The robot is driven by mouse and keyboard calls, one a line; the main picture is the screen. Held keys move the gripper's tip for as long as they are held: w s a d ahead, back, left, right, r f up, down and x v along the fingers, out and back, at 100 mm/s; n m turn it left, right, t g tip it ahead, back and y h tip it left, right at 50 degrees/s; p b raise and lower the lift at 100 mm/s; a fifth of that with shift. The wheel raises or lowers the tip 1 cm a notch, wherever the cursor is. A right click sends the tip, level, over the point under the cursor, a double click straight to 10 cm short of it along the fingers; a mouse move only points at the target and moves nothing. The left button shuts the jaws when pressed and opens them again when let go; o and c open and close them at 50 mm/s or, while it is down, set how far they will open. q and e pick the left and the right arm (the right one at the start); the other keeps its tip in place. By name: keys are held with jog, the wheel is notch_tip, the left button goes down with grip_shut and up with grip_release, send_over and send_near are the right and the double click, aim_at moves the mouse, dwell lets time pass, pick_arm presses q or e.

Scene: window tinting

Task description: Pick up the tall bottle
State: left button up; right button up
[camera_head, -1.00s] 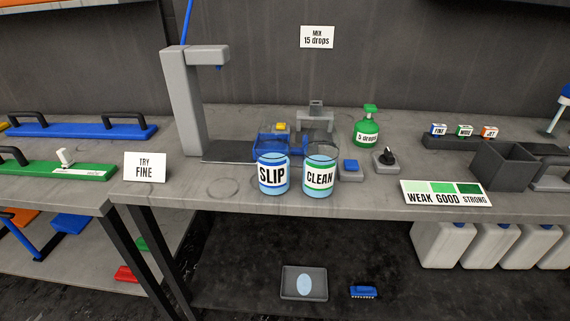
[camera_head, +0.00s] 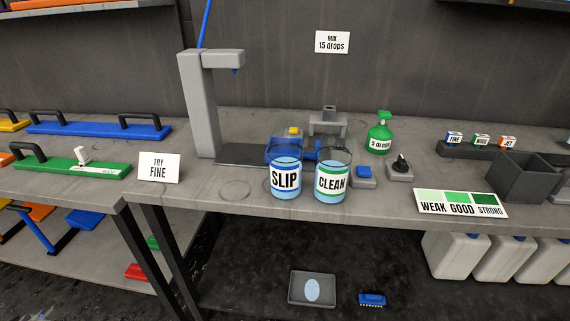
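A green bottle (camera_head: 379,134) with a pump-like top and a label that seems to read "5 drops" stands upright at the back of the workbench. It is the only clear bottle on the bench top; I cannot tell whether it is the tall bottle. Two clear containers of blue liquid, labelled SLIP (camera_head: 286,178) and CLEAN (camera_head: 332,178), stand side by side nearer the front edge. Neither of my grippers is in view.
A grey tap-like stand (camera_head: 201,105) rises at the bench's left. A black knob unit (camera_head: 400,169) and blue button (camera_head: 364,172) sit right of CLEAN. An open grey bin (camera_head: 522,178) is farther right. White jugs (camera_head: 453,258) stand below.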

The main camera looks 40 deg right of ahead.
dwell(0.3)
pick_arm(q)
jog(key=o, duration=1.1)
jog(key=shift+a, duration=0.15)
